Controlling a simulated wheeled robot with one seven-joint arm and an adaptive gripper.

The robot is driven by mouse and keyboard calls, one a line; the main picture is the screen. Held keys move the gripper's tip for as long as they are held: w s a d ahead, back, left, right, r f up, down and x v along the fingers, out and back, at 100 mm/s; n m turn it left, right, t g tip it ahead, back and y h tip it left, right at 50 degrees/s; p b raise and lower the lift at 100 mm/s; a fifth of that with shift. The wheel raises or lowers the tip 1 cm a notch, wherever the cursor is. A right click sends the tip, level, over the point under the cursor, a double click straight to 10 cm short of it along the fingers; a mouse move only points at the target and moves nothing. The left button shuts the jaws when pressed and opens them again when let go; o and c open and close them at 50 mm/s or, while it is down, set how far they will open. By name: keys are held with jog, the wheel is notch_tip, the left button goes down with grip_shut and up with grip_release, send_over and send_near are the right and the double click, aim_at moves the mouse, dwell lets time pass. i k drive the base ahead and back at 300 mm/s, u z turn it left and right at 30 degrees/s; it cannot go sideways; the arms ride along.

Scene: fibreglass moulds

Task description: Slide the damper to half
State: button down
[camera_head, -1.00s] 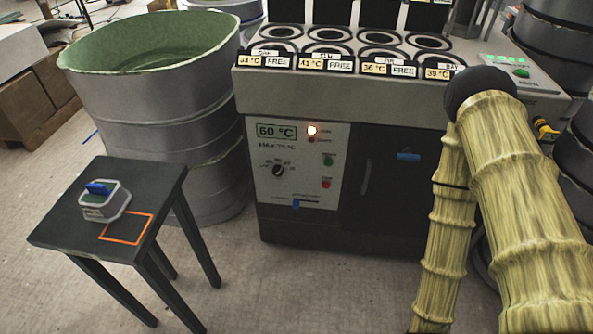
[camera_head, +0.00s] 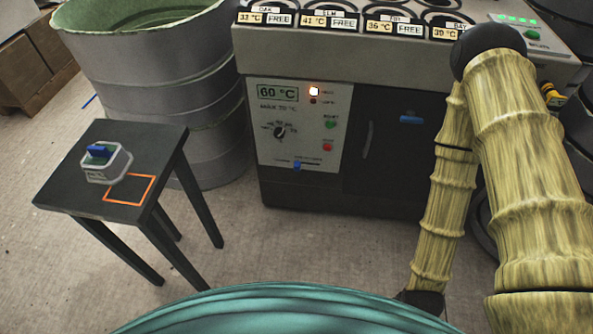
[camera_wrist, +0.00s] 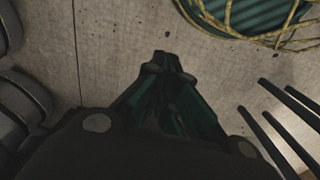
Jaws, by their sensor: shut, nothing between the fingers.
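The damper is a slider with a small blue knob (camera_head: 297,165) low on the white control panel (camera_head: 262,135) of the oven-like machine, in the head view. The knob stands near the middle of its short slot; its exact setting is too small to read. My gripper (camera_wrist: 162,68) shows in the wrist view, dark, with its fingers together and nothing between them. It points over bare floor. The damper is not in the wrist view. In the head view my arm comes down on the right, apart from the panel, and the fingers are not visible there.
A dark door with a handle (camera_head: 367,141) is right of the panel. The floor (camera_head: 290,240) before the machine is clear.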

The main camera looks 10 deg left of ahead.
aim_at(298, 164)
jog(key=k, duration=1.2)
jog(key=u, duration=0.7)
jog(key=i, duration=1.2)
jog(key=z, duration=1.05)
jog(key=i, duration=0.25)
jog(key=z, duration=0.2)
